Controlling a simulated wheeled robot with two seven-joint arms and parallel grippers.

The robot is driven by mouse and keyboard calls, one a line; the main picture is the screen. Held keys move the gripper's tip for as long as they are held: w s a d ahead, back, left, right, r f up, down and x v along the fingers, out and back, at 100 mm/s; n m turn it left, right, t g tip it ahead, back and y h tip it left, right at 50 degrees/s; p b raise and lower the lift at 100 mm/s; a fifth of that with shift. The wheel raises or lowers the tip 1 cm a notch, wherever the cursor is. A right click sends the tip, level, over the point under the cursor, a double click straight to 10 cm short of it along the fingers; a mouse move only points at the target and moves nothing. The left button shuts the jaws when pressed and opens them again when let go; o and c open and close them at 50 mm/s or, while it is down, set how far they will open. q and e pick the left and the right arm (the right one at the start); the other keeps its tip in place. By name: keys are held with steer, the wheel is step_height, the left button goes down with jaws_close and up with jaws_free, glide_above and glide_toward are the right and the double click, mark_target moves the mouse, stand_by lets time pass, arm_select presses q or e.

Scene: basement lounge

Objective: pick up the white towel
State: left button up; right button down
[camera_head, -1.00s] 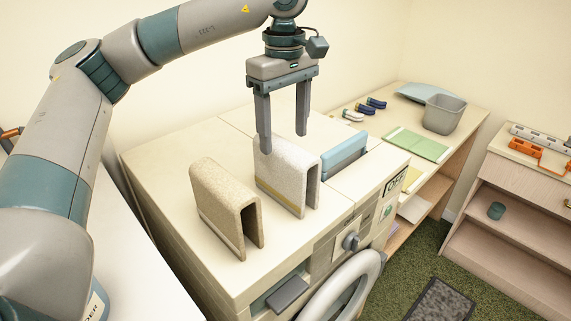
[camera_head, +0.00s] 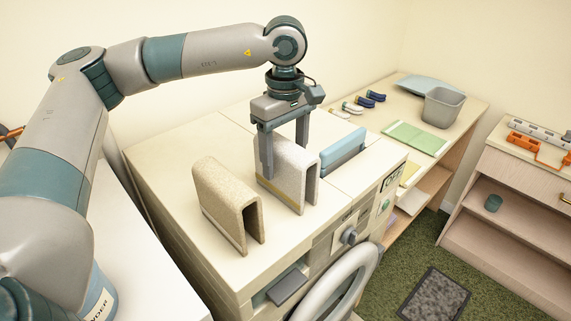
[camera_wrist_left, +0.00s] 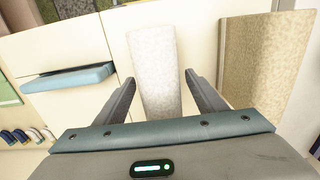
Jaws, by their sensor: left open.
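The white towel (camera_head: 288,178) stands folded like an upside-down U on top of the cream washing machine (camera_head: 190,257). In the left wrist view the towel (camera_wrist_left: 155,72) lies between the fingers of my left gripper (camera_wrist_left: 161,82). My left gripper (camera_head: 283,155) points down over the towel in the head view, open, with one finger in front of the towel and the other behind it. The fingers do not close on it. My right gripper is not in view.
A beige towel (camera_head: 222,200) of the same shape stands to the left, close by. A blue folded cloth (camera_head: 343,152) is to the right. A counter behind holds a grey bin (camera_head: 443,107) and green cloths (camera_head: 414,138).

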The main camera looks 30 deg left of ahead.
arm_select(q)
step_height(320, 180, down, 3)
steer(key=shift+s+r+p, duration=0.1)
steer(key=shift+r+p, duration=0.1)
steer(key=shift+p, duration=0.75)
steer(key=shift+f, duration=0.7)
steer(key=shift+d, duration=0.1)
steer(key=c, duration=1.2)
